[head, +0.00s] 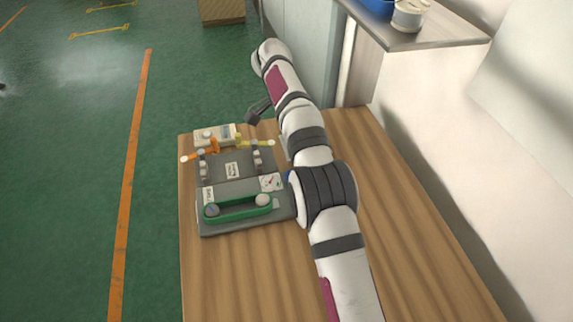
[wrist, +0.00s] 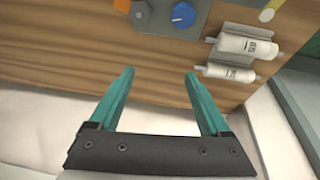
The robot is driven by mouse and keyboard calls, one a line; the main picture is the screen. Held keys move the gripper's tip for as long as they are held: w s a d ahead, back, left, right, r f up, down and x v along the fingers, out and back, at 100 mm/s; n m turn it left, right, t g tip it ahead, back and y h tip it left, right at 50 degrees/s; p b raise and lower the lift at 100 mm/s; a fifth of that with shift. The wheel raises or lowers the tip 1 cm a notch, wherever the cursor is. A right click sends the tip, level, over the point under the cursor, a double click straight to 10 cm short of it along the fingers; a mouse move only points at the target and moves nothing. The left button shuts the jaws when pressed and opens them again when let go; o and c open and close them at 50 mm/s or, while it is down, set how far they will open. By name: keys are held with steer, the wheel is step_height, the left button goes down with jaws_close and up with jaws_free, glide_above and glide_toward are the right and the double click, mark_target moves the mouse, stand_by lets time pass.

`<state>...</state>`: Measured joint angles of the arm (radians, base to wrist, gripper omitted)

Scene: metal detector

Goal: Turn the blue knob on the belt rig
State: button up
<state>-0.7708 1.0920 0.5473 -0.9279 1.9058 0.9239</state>
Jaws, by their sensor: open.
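The belt rig (head: 220,225) is a grey board with a green belt (head: 237,217) around two rollers, lying on the wooden table. Its blue knob (wrist: 183,14) shows at the top of the wrist view, on a grey plate, with a white pointer mark. In the head view my arm covers most of the rig's right edge, where the knob seems to be. My gripper (wrist: 159,73) is open and empty, its two teal fingers apart over bare wood, short of the knob. In the head view my gripper (head: 252,114) is beyond the rig's far side, partly hidden.
Two white labelled cylinders (wrist: 248,46) sit in holders right of the knob. The table (head: 400,240) is clear on the right.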

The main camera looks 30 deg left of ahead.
steer(key=s+d+r+n+g+y, duration=0.1)
steer(key=s+d+r, duration=0.3)
steer(key=d, duration=0.5)
steer(key=s+d+r+n+g+y, duration=0.1)
steer(key=s+d+r, duration=0.1)
steer(key=d+r, duration=0.55)
steer(key=s+d+f+g+y, duration=0.1)
steer(key=s+d+f+y, duration=0.1)
steer(key=s+d, duration=0.5)
steer(key=s+d+f+y, duration=0.1)
steer(key=s+d, duration=0.3)
steer(key=s, duration=0.6)
steer(key=w+a+f+m+g+y, duration=0.1)
steer(key=w+a+f+m+y, duration=0.5)
steer(key=w+a, duration=0.4)
steer(key=w+a+f+m+t+y, duration=0.3)
steer(key=w+a+f+m+y, duration=0.25)
steer(key=w+f, duration=0.6)
steer(key=shift+m, duration=0.25)
steer(key=x, duration=1.6)
steer(key=shift+w+a+r, duration=0.2)
steer(key=shift+a+r, duration=0.05)
steer(key=shift+r, duration=0.1)
